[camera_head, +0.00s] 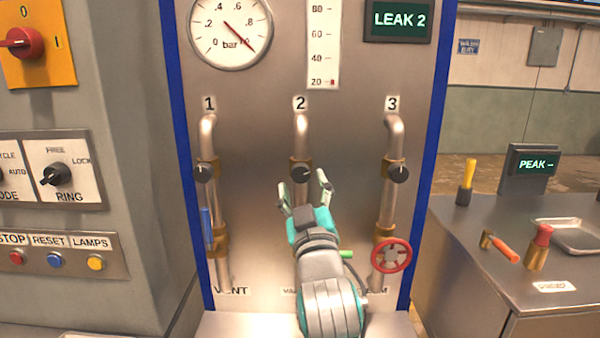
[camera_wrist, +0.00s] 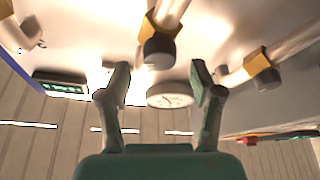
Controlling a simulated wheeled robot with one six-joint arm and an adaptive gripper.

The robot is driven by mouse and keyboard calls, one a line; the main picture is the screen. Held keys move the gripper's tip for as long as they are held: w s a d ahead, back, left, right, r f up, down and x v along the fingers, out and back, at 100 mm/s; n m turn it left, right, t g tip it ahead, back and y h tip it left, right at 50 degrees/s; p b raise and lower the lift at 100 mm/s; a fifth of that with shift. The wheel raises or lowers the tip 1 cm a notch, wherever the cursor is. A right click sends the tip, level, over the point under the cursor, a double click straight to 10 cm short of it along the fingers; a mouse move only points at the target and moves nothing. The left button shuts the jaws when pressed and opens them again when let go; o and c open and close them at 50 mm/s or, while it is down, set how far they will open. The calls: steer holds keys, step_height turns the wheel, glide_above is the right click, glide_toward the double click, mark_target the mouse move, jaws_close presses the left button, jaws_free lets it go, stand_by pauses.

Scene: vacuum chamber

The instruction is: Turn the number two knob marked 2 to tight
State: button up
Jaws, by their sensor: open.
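The number two knob (camera_head: 301,172) is a dark round knob on a brass fitting of the middle pipe, below the label 2 (camera_head: 300,103). In the wrist view the knob (camera_wrist: 158,50) is beyond the fingertips and roughly between them sideways. My gripper (camera_head: 304,190) is open and empty, just below and in front of the knob in the head view. Its two fingers (camera_wrist: 160,80) are spread apart in the wrist view. A gap to the knob seems to remain, but its depth is hard to tell.
Knob 1 (camera_head: 204,173) and knob 3 (camera_head: 399,173) flank it on neighbouring pipes. A red handwheel (camera_head: 391,255) is lower right, a blue handle (camera_head: 207,226) lower left. A display (camera_head: 398,20) reads LEAK 2. A bench with tools (camera_head: 480,290) stands right.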

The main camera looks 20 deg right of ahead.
mark_target(301, 175)
steer(key=shift+x, duration=2.25)
steer(key=c, duration=1.1)
steer(key=shift+d+m+g+h, duration=0.15)
steer(key=shift+m+h, duration=0.75)
steer(key=shift+m, duration=0.75)
steer(key=shift+a+m+g+h, duration=0.15)
steer(key=shift+m+h, duration=0.75)
steer(key=shift+m, duration=0.75)
steer(key=shift+c, duration=0.2)
steer(key=shift+d, duration=0.1)
steer(key=o, duration=1.1)
steer(key=shift+o, duration=0.2)
